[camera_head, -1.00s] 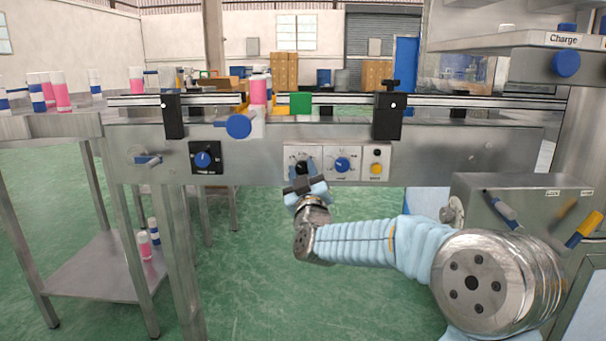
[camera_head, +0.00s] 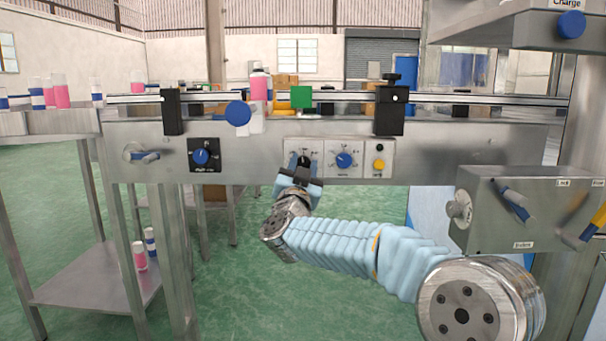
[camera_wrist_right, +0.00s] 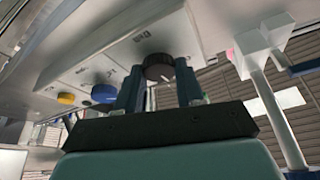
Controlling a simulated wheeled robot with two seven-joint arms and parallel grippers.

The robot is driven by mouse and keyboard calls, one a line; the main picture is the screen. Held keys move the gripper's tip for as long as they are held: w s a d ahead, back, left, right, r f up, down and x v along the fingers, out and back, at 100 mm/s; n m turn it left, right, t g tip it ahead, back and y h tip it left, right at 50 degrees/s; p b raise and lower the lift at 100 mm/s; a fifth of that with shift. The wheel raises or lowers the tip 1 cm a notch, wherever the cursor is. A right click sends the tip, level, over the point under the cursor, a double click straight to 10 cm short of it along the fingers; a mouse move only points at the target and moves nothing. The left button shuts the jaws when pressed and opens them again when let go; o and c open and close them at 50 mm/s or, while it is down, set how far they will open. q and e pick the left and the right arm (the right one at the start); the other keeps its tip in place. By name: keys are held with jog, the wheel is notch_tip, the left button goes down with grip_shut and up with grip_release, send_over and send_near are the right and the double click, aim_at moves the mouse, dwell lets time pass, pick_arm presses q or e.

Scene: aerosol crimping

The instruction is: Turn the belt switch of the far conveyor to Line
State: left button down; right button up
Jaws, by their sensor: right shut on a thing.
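The conveyor (camera_head: 445,150) runs across the head view, with a row of switch plates on its front. My right gripper (camera_head: 303,166) is at the left plate, its fingers around a black knob (camera_head: 305,160). In the right wrist view my right gripper (camera_wrist_right: 160,90) has the dark round knob (camera_wrist_right: 158,66) between its fingertips, and it is shut on it. The fingers hide most of the knob, and the plate's lettering is too small to read. My left gripper is not in view.
A blue knob (camera_head: 344,160) and a yellow button (camera_head: 379,164) sit just right of the held knob. A separate black plate with a blue knob (camera_head: 201,157) is at left. A grey box with levers (camera_head: 510,215) stands at right.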

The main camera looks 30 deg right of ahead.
jog(key=shift+m+g, duration=0.3)
jog(key=shift+m, duration=0.5)
jog(key=shift+h, duration=0.4)
jog(key=o, duration=1)
jog(key=shift+o, duration=0.2)
jog(key=b+v, duration=0.1)
jog(key=v, duration=1.3)
jog(key=shift+r, duration=0.15)
